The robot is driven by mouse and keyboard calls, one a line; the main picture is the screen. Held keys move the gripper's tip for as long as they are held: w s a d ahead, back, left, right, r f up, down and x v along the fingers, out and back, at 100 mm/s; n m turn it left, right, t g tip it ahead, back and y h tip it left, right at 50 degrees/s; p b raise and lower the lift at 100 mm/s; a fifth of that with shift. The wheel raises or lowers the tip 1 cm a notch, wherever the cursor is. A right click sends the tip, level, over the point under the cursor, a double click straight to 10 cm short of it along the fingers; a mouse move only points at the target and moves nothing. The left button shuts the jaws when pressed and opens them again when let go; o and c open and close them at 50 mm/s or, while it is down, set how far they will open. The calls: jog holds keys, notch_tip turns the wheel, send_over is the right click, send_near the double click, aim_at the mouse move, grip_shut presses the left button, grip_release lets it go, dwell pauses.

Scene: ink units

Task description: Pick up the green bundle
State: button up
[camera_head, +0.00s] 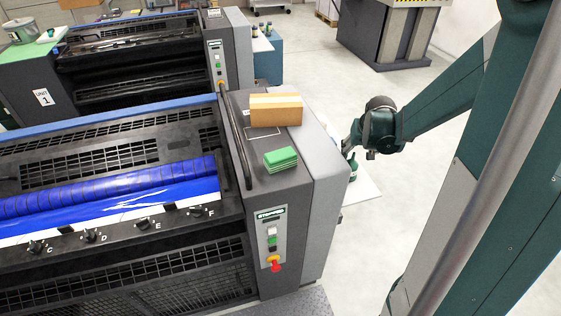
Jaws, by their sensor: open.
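The green bundle (281,159) is a small stack with pale edge lines. It lies flat on the dark top of the press's end cabinet (262,183), in front of a cardboard box. My gripper (349,146) is to the right of the bundle, past the cabinet's right edge, and apart from it. It is small and partly hidden by its own wrist in this view. It is open, and I see nothing held in it.
The brown box (276,110) with a pale band stands just behind the bundle. A handrail (236,141) runs along the cabinet's left side. The cabinet top in front of the bundle is bare.

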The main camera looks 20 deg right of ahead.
jog(key=shift+r, duration=0.1)
jog(key=shift+c, duration=0.5)
notch_tip(320, 180, up, 21)
jog(key=n+g+y+p, duration=0.3)
jog(key=n+p, duration=0.9)
jog(key=n, duration=1.2)
send_over(281, 157)
notch_tip(281, 157, down, 4)
jog(key=shift+w+r+g+h, duration=0.1)
jog(key=shift+r+g+h, duration=0.05)
jog(key=shift+g+h, duration=0.4)
jog(key=shift+f, duration=0.5)
jog(key=shift+f, duration=1.3)
